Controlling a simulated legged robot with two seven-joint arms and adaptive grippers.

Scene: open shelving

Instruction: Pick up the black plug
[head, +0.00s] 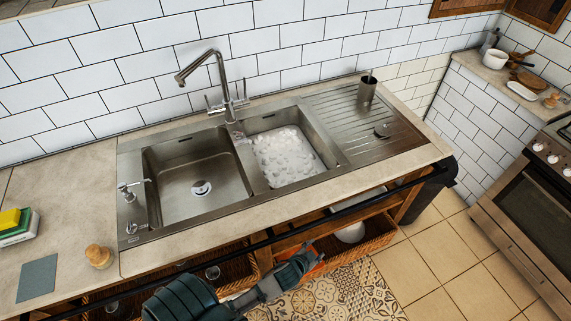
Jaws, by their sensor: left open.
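A small dark round piece, which looks like the black plug (382,131), lies on the ribbed steel drainboard (345,110) at the right of the sink. My left gripper (307,257) is open in front of the counter, low and to the left of the plug and well apart from it. It is over the open shelf and patterned floor, and nothing shows between its fingers. My right gripper is out of view.
A tall faucet (222,85) rises behind the empty left basin (185,165); the right basin (315,130) holds white foam. A dark rail (330,217) runs along the counter front.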

